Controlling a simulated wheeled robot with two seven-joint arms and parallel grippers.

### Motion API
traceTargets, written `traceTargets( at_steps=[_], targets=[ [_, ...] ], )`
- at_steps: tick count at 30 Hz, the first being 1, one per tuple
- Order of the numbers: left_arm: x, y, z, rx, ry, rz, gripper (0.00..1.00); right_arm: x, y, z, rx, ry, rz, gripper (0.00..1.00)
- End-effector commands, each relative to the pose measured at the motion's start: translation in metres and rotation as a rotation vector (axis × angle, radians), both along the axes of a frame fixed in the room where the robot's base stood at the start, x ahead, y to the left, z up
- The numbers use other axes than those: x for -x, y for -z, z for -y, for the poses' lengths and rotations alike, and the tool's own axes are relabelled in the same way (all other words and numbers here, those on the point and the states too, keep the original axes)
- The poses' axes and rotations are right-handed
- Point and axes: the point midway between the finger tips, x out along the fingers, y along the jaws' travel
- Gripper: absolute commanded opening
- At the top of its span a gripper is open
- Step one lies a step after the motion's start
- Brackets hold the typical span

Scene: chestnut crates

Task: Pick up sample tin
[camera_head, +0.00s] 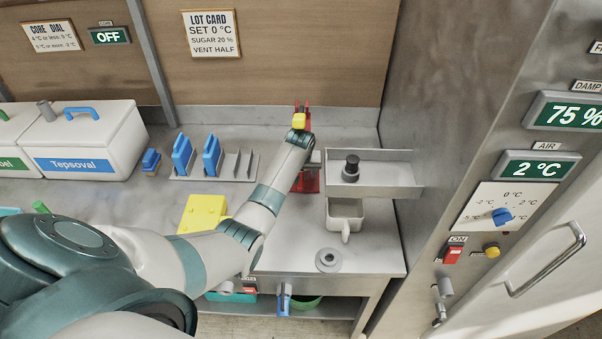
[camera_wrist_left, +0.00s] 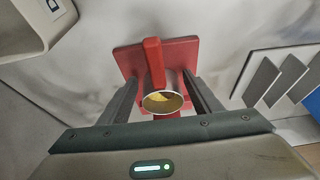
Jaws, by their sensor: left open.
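A small round tin (camera_wrist_left: 162,103) with a pale rim and a yellowish patch inside shows in the left wrist view, in front of a red stand (camera_wrist_left: 153,62) with an upright post and flat base. My left gripper (camera_wrist_left: 162,76) is open, with one finger on each side of the tin; I cannot tell whether either touches it. My arm hides much of the stand. My right gripper is not in view.
A grey shelf (camera_head: 385,185) with a black knob stands right of the arm, above a white mug (camera_head: 345,216). A rack with grey fins and blue pieces (camera_head: 211,155) stands to the left. The back wall is close behind.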

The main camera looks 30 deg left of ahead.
Motion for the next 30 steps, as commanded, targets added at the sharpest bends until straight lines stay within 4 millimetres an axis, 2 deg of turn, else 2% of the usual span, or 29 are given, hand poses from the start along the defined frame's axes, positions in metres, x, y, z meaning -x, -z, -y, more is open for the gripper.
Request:
traceTargets(
  at_steps=[11,12,16,17,19,20,30],
  targets=[
    [0.0002,0.0001,-0.0001,0.0,0.0,0.0,0.58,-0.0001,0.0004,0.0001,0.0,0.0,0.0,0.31],
    [0.0002,0.0001,-0.0001,0.0,0.0,0.0,0.56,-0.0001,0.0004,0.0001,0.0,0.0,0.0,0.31],
    [0.0002,0.0001,-0.0001,0.0,0.0,0.0,0.25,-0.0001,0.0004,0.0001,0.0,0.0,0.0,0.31],
    [0.0002,0.0,-0.0001,0.0,0.0,0.0,0.21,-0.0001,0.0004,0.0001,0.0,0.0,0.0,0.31],
    [-0.0001,-0.0004,-0.0002,-0.001,0.0,0.001,0.21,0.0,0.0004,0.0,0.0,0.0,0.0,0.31],
    [-0.0001,-0.0004,-0.0002,-0.001,0.0,0.001,0.17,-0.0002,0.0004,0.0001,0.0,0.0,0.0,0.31],
    [-0.0033,-0.0038,-0.0035,-0.001,0.001,0.001,0.17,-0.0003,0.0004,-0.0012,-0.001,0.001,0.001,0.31]
  ],
)
